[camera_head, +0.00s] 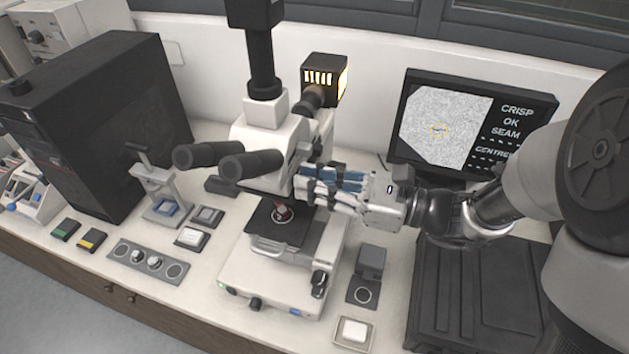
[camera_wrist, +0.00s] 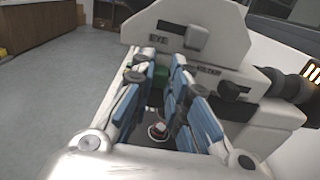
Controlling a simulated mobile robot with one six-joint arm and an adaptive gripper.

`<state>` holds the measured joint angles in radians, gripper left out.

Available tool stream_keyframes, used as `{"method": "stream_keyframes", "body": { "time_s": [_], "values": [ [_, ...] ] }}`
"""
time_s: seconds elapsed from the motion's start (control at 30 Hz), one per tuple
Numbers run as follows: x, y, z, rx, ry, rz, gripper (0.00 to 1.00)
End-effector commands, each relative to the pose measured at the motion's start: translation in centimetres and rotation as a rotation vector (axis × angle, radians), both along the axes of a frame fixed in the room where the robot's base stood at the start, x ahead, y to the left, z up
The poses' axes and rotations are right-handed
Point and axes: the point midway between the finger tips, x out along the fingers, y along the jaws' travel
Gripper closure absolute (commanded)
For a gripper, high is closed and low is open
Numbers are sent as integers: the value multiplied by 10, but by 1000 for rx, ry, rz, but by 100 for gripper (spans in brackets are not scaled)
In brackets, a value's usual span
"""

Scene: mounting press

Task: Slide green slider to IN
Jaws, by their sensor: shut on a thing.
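A white microscope (camera_head: 250,130) with black eyepieces stands on the bench in the head view. My gripper (camera_head: 303,186) reaches its right side, just above the stage, with the fingers pointing left. In the wrist view the blue-padded fingers of my gripper (camera_wrist: 164,66) are close together at the microscope body (camera_wrist: 200,14). A small part of the green slider (camera_wrist: 161,72) shows between the fingertips, and they are shut on it. The fingers hide most of the slider, and the head view does not show it. I cannot read an IN mark.
The stage (camera_head: 270,226) with a small round sample (camera_wrist: 158,130) lies below my fingers. A lamp housing (camera_head: 324,78) stands behind, and a monitor (camera_head: 470,120) stands at right. A small black fixture (camera_head: 368,262) and a white button (camera_head: 353,330) sit right of the microscope base.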

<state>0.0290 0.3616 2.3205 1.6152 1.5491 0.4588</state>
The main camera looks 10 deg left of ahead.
Motion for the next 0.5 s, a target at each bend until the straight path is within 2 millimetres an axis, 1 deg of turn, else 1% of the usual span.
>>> {"method": "stream_keyframes", "body": {
  "time_s": [0.17,0.37,0.5],
  "values": [
    [2,0,0,-1,1,0,100],
    [28,-2,2,-1,1,-1,100],
    [35,-3,0,-1,0,-2,100]
  ]
}}
